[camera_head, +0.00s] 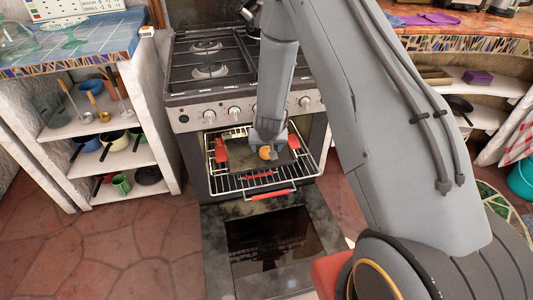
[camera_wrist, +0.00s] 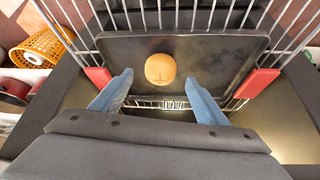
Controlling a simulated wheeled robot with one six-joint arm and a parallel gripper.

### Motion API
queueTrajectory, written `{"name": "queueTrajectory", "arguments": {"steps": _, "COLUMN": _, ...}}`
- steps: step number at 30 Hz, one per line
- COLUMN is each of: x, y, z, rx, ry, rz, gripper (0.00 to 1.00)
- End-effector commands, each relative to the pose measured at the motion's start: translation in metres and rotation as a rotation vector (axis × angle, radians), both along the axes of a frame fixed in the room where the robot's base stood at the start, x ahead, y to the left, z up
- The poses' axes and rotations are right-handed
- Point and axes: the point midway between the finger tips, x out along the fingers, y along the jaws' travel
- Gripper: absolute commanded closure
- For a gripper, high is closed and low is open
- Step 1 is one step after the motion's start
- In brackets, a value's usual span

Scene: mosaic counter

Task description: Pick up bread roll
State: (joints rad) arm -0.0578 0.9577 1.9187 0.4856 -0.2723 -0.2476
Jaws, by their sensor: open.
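The bread roll (camera_wrist: 160,69) is round and golden brown. It lies on a dark baking tray (camera_wrist: 222,58), which rests on the pulled-out wire oven rack (camera_head: 232,184). The roll also shows in the head view (camera_head: 265,153), partly covered by my gripper (camera_head: 270,143). In the wrist view my gripper (camera_wrist: 158,98) is open and empty. Its two blue-grey fingers are spread wide, with the roll just beyond and between their tips. I cannot tell how far above the tray the fingertips are.
The oven door (camera_head: 268,245) hangs open and low in front of the stove (camera_head: 235,105). Red grips (camera_wrist: 257,83) sit on the rack's sides. White shelves (camera_head: 125,153) with pots and cups stand at the left. An orange basket (camera_wrist: 45,48) shows in the wrist view.

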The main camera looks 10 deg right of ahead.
Motion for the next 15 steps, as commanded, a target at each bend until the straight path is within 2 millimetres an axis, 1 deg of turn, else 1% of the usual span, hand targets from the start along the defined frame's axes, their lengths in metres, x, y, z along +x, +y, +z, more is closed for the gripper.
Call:
{"name": "queueTrajectory", "arguments": {"steps": 1, "x": 0.003, "y": -0.001, "z": -0.008, "rx": 0.000, "ry": 0.002, "rz": 0.000, "gripper": 0.32}}
{"name": "queueTrajectory", "arguments": {"steps": 7, "x": 0.015, "y": -0.003, "z": -0.029, "rx": 0.000, "ry": 0.001, "rz": 0.001, "gripper": 0.32}}
{"name": "queueTrajectory", "arguments": {"steps": 9, "x": 0.016, "y": -0.003, "z": -0.032, "rx": 0.000, "ry": 0.001, "rz": 0.001, "gripper": 0.32}}
{"name": "queueTrajectory", "arguments": {"steps": 15, "x": 0.017, "y": -0.003, "z": -0.033, "rx": 0.000, "ry": 0.000, "rz": 0.001, "gripper": 0.32}}
